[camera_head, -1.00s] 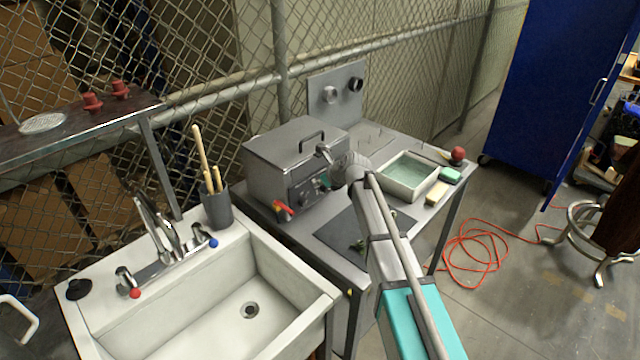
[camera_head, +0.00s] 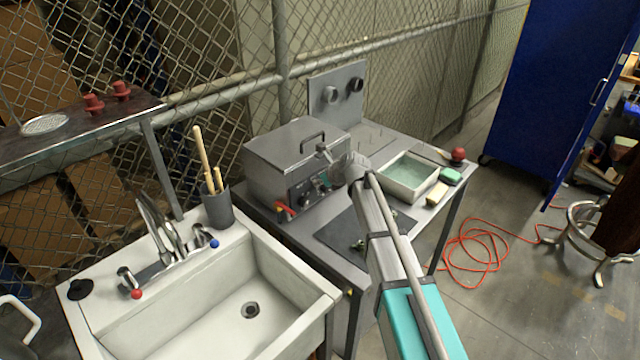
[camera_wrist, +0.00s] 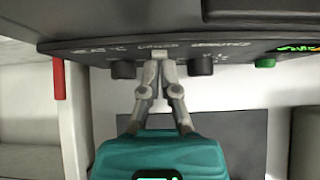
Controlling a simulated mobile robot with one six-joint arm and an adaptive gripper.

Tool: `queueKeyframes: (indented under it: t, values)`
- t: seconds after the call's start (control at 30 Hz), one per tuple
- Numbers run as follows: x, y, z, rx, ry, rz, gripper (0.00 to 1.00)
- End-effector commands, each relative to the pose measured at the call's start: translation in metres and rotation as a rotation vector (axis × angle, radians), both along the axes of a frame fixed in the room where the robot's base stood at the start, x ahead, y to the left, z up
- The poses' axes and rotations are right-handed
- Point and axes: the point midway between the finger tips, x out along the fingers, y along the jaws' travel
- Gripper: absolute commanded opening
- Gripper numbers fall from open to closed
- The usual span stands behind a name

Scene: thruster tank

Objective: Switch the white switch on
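A grey metal tank (camera_head: 297,155) with a lidded top and handle stands on the bench, its control panel (camera_head: 309,190) facing front. In the wrist view the panel (camera_wrist: 225,47) shows labels and two black knobs, a left one (camera_wrist: 123,69) and a right one (camera_wrist: 201,65). My gripper (camera_wrist: 160,54) has its fingertips together at the panel's underside, between these knobs, under the middle label. I cannot make out the white switch; the fingertips may cover it. Nothing is visible between the fingers. In the head view my wrist hides the fingertips.
A red-handled valve (camera_head: 285,210) sticks out at the tank's lower left; red also shows in the wrist view (camera_wrist: 58,79). A green knob (camera_wrist: 265,62) is right of the black knobs. A dark mat (camera_head: 345,240) lies in front, a water tray (camera_head: 409,177) right, a sink (camera_head: 290,325) left.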

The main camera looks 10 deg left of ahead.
Motion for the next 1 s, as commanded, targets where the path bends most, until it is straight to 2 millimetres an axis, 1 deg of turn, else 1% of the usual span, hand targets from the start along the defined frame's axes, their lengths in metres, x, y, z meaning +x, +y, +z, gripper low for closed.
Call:
queueKeyframes:
  t: [0.03, 0.1, 0.5, 0.67, 0.87, 1.0]
  values:
    - [0.001, 0.003, 0.005, 0.006, -0.001, 0.001, 0.00]
    - [0.001, 0.003, 0.006, 0.005, -0.001, 0.001, 0.00]
    - [0.000, 0.002, 0.005, 0.003, 0.000, 0.001, 0.00]
    - [-0.002, -0.001, 0.006, 0.002, 0.000, 0.001, 0.00]
    - [-0.008, -0.014, 0.010, 0.002, -0.001, 0.000, 0.00]
    - [-0.015, -0.029, 0.014, 0.003, -0.001, -0.001, 0.00]
